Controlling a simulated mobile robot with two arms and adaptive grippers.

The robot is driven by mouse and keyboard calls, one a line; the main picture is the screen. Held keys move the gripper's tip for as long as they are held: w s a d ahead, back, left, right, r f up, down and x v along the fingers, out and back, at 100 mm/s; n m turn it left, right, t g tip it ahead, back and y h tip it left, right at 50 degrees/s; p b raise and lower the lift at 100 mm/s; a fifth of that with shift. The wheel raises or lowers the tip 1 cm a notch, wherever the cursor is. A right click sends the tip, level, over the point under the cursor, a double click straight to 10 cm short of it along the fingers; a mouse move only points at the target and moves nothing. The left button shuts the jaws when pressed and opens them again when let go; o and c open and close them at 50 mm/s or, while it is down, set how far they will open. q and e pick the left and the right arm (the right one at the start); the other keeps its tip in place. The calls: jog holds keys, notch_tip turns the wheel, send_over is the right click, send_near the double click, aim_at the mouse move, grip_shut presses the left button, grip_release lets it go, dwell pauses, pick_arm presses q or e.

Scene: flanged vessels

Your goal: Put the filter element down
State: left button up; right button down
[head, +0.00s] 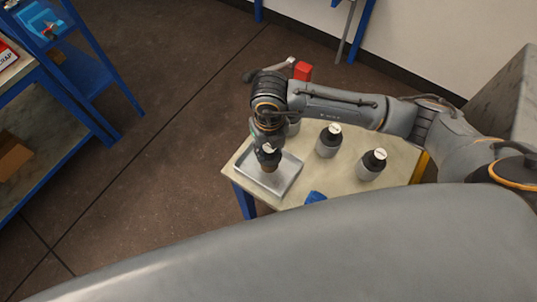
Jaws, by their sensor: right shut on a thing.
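My right gripper (268,146) points down over a shallow silver metal tray (285,184) at the left end of a small table. It is shut on a short dark and brownish piece, which I take for the filter element (269,164). The fingers and wrist hide its upper part. The piece is over or in the tray; I cannot tell from this angle whether it touches the tray floor. My left gripper is not in view.
Two grey vessels with black tops and white caps, one (328,141) near the middle, another (372,165) to the right, stand on the pale table (337,180). A blue item (315,197) lies at the front edge. A red block (302,71) shows behind my arm.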

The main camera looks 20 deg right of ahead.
jog(key=f+b, duration=0.1)
jog(key=f, duration=0.1)
jog(key=f+b, duration=0.1)
jog(key=shift+w+f, duration=0.2)
jog(key=shift+f, duration=0.15)
jog(key=shift+r, duration=0.1)
jog(key=shift+f, duration=0.2)
jog(key=c, duration=0.9)
grip_release()
jog(key=shift+r, duration=0.15)
